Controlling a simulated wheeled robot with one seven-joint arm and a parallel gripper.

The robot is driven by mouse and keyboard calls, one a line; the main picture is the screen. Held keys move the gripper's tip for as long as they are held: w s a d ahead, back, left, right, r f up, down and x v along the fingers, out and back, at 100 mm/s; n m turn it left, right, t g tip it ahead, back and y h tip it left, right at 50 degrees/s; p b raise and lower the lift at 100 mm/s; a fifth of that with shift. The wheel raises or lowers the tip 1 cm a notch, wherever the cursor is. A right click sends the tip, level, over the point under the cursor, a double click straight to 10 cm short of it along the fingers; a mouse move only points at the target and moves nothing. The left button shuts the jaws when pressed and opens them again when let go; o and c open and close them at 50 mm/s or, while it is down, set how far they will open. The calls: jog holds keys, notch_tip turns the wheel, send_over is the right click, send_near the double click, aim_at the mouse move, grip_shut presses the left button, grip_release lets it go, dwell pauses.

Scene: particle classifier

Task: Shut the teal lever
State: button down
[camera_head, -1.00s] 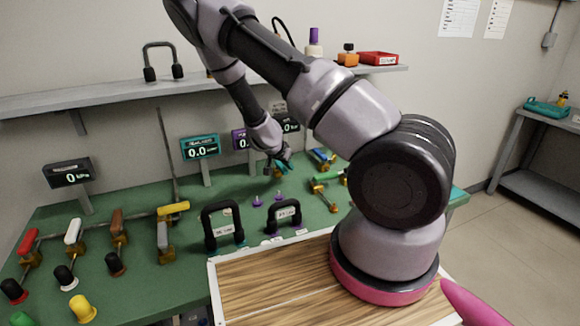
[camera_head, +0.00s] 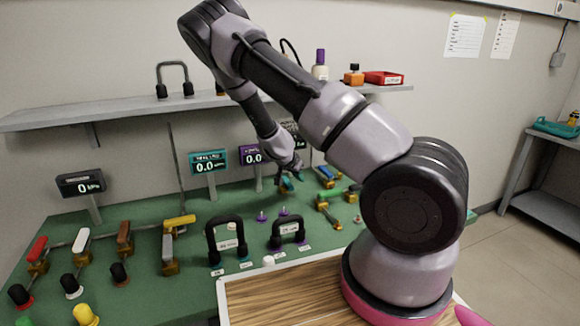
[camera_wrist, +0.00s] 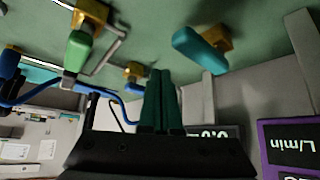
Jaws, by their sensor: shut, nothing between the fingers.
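The teal lever (camera_wrist: 200,50) shows in the wrist view as a rounded teal handle on a brass valve body (camera_wrist: 217,36). In the head view the teal lever (camera_head: 286,184) is small and partly hidden by my gripper, near the back of the green bench. My gripper (camera_wrist: 160,75) shows dark green fingers pressed together, with nothing between them. In the wrist view the fingertips are just left of and below the teal handle, apparently apart from it. In the head view my gripper (camera_head: 299,174) is right beside the lever. I cannot tell the handle's exact angle.
A green-handled valve (camera_wrist: 80,48) and blue pipes stand left in the wrist view. A purple-framed display (camera_wrist: 290,145) stands right.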

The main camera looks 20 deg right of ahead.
jog(key=shift+s+a+r, duration=0.1)
jog(key=shift+a+r, duration=0.6)
jog(key=shift+r, duration=0.35)
jog(key=shift+w+a+r, duration=0.1)
jog(key=shift+a+r, duration=0.6)
jog(key=shift+r, duration=0.3)
jog(key=shift+s+a+r, duration=0.1)
jog(key=shift+a+r, duration=0.6)
jog(key=shift+r, duration=0.35)
jog(key=shift+s+r, duration=0.15)
jog(key=shift+s, duration=0.1)
jog(key=s+a+r+n+y, duration=0.1)
jog(key=s+a+r+y, duration=0.2)
jog(key=r, duration=0.5)
jog(key=s+a+r+y, duration=0.1)
jog(key=s+r+y, duration=0.2)
jog(key=s+r, duration=0.35)
jog(key=s+a+r+n+y, duration=0.1)
jog(key=s+r+y, duration=0.25)
jog(key=r, duration=0.45)
jog(key=s+d+r+n+t, duration=0.1)
jog(key=s+r+n, duration=0.1)
jog(key=s+r, duration=0.5)
jog(key=s+r+n+t+h, duration=0.1)
jog(key=s+r, duration=0.5)
jog(key=s, duration=0.6)
jog(key=shift+d+r+n, duration=0.35)
jog(key=shift+n, duration=0.05)
